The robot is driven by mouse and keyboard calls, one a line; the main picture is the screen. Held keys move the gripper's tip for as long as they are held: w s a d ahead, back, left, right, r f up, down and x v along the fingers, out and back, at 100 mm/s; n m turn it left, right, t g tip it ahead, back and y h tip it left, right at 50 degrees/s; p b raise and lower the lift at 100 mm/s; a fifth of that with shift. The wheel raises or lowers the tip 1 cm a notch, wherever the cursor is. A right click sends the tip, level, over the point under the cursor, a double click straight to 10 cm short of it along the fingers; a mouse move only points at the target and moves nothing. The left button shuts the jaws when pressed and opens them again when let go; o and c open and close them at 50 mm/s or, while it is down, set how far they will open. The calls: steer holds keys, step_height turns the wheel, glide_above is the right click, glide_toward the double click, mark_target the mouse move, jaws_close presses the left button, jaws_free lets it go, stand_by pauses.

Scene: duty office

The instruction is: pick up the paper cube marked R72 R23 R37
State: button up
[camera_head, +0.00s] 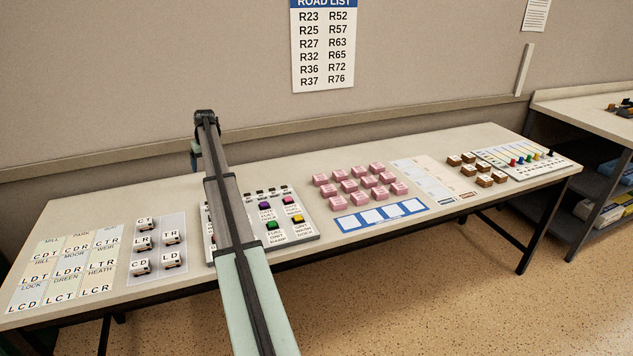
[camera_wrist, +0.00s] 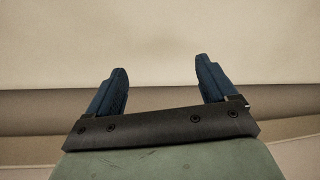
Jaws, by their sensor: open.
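Several pink paper cubes (camera_head: 349,187) stand in rows on the long table, right of its middle, in the head view. Their markings are too small to read, so I cannot tell which one is marked R72 R23 R37. My gripper shows in the wrist view (camera_wrist: 160,83) with its two blue fingers spread wide and nothing between them. It faces the beige wall. In the head view my arm reaches over the button panel, left of the pink cubes, and the fingers are mostly hidden behind its end.
A blue-bordered card with white squares (camera_head: 346,223) lies in front of the pink cubes. The button panel (camera_head: 303,232) is left of them, a pale sheet (camera_head: 414,172) and brown blocks (camera_head: 484,180) right. White lettered blocks (camera_head: 171,260) stand at left. A road list (camera_head: 323,50) hangs on the wall.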

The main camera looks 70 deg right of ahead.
steer(key=s+d+r+m+g, duration=0.1)
steer(key=s+d+r+m, duration=0.15)
steer(key=s+d, duration=1.45)
step_height(320, 180, up, 2)
steer(key=m+g, duration=0.1)
steer(key=g, duration=0.1)
glide_above(320, 176)
steer(key=shift+y, duration=0.4)
step_height(320, 176, down, 8)
steer(key=shift+w+r, duration=0.1)
steer(key=shift+w, duration=0.05)
steer(key=shift+a+f, duration=0.1)
steer(key=shift+f, duration=2.45)
steer(key=shift+c, duration=0.3)
steer(key=c, duration=1.1)
